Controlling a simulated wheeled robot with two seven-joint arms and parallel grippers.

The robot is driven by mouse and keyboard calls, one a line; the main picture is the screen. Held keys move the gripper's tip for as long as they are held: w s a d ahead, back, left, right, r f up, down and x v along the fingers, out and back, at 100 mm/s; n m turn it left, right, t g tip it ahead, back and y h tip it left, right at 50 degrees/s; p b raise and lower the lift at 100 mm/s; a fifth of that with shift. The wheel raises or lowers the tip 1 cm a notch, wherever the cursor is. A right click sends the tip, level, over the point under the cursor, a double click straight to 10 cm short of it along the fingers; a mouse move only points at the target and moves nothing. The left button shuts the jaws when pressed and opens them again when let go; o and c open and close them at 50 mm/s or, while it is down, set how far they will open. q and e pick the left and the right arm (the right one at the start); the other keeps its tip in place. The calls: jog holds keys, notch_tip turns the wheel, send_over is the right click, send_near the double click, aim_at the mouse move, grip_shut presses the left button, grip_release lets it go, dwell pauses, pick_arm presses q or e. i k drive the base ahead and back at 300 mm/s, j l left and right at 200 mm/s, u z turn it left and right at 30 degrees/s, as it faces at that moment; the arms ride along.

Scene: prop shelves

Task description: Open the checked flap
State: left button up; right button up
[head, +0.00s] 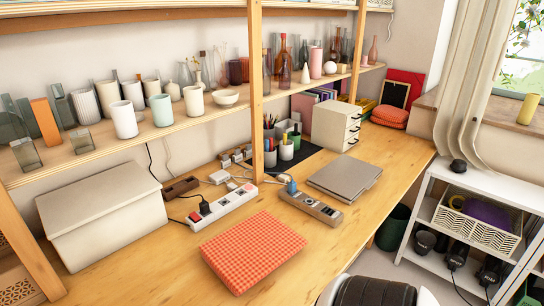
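A flat, red-and-white checked rectangular thing (252,250) lies on the wooden desk near its front edge, in the lower middle of the head view. Its checked top lies level and looks closed, with a thin side showing along the front. I cannot tell where its hinge is. Neither of my grippers shows in this view, and nothing touches the checked top.
A white power strip (222,205) with plugs and a brown power strip (311,208) lie just behind it. A closed grey laptop (344,178) is to the right. A cream lidded box (103,222) stands left. A shelf post (256,90) rises behind.

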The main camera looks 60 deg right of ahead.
aim_at(246, 253)
jog(key=z, duration=1.8)
